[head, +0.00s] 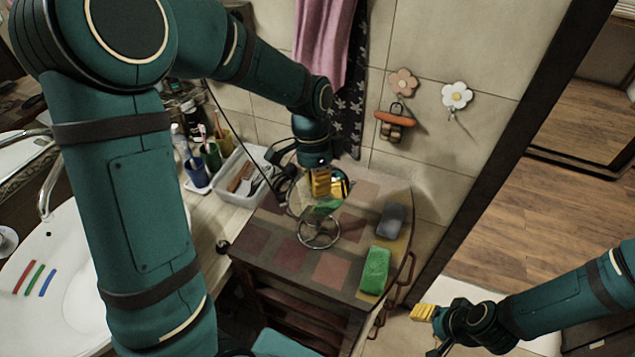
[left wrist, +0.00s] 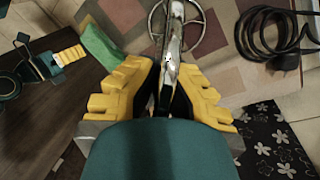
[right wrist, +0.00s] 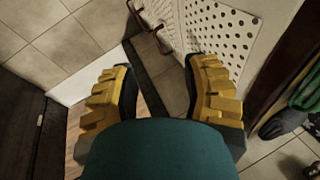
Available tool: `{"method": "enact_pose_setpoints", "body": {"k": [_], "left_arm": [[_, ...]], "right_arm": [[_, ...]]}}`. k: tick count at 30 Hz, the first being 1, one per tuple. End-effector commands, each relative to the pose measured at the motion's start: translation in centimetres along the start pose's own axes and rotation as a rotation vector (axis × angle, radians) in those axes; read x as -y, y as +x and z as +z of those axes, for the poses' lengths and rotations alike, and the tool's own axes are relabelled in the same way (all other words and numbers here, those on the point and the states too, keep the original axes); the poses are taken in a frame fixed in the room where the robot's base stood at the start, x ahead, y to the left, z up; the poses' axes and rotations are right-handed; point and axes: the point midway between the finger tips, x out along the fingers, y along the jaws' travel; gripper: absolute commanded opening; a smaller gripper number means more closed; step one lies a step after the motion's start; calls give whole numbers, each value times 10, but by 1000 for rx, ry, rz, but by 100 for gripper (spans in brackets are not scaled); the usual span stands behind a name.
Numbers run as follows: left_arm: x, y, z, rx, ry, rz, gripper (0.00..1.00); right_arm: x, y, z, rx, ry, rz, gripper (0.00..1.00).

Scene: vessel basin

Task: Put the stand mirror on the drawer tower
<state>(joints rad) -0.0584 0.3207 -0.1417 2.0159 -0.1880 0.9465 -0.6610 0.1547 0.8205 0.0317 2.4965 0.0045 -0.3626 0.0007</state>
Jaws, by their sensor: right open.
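The stand mirror (head: 318,232) has a round glass and a ring-shaped metal base. It is upright over the checkered top of the drawer tower (head: 272,246); I cannot tell for sure whether its base touches the top. My left gripper (head: 324,183) is at the mirror's upper edge. In the left wrist view the stand mirror (left wrist: 174,35) is seen edge-on, and the fingers of my left gripper (left wrist: 168,85) are closed on it from both sides. My right gripper (head: 425,313) is open and empty, low beside the tower; its parted fingers show in the right wrist view (right wrist: 160,80).
A green sponge (head: 375,270) and a dark grey object (head: 391,220) lie on the tower's right side. A black cable (left wrist: 270,35) lies near the mirror. A counter with a white tray (head: 240,178) and a basin (head: 75,270) are to the left. Flower hooks (head: 457,95) hang behind.

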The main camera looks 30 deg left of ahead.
Motion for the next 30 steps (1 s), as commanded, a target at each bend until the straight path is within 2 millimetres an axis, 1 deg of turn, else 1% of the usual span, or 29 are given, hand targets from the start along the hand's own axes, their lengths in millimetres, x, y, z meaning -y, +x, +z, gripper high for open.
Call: {"method": "enact_pose_setpoints", "body": {"k": [6, 10, 11, 12, 13, 23, 26, 30], "left_arm": [[0, -1, 0, -2, 0, -1, 0], [1, 3, 0, -2, 0, -1, 0], [1, 2, 0, -1, 0, -1, 19], [1, 2, 0, -1, 0, -1, 33], [0, 2, 0, -1, 0, -1, 34], [0, 0, 0, -1, 0, -1, 34], [0, -8, -1, -3, 0, -2, 34], [0, -32, -1, -5, 1, -4, 34]], "right_arm": [[0, 0, 0, 0, 0, 0, 47], [-1, 3, 0, 0, 0, 0, 47], [-1, 2, 0, 0, 0, 0, 47], [-1, 2, 0, 0, 0, 0, 47], [-1, 2, 0, 0, 0, 0, 47], [0, 0, 0, 0, 0, 0, 47], [0, -1, 0, 0, 0, 0, 47], [1, -3, 0, 0, 0, 0, 47]]}}
